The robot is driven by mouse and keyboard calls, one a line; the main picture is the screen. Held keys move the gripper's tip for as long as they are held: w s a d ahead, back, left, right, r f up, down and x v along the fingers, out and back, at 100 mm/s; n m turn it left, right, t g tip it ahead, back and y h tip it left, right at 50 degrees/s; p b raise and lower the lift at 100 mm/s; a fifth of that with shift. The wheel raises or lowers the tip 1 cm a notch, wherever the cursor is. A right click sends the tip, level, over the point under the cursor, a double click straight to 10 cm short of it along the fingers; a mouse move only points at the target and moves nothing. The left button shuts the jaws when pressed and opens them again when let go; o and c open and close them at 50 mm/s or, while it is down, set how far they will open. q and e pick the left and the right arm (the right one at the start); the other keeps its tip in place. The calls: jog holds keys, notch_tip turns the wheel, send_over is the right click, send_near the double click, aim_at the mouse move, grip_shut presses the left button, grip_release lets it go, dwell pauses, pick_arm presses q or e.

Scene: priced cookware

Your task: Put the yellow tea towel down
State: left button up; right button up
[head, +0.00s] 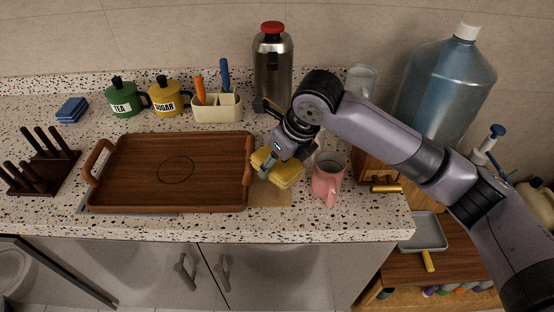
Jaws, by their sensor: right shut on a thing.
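The yellow tea towel (281,170) is a small folded bundle near the right end of the wooden tray. My right gripper (272,163) is shut on it from above. The towel is above or on a tan patch (271,194) on the counter; I cannot tell whether it touches. The fingers hide part of the towel. My left gripper is not in view.
A wooden tray (129,191) with handles lies just left of the towel. A pink mug (328,180) stands close on its right. A steel flask (273,75), a utensil holder (216,108) and labelled pots stand behind. The counter's front edge is nearby.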

jog(key=shift+f, duration=0.25)
jog(key=shift+f, duration=0.15)
jog(key=o, duration=1)
jog(key=shift+o, duration=0.2)
jog(key=b+v, duration=0.1)
jog(key=v, duration=1.2)
jog(key=shift+f, duration=0.1)
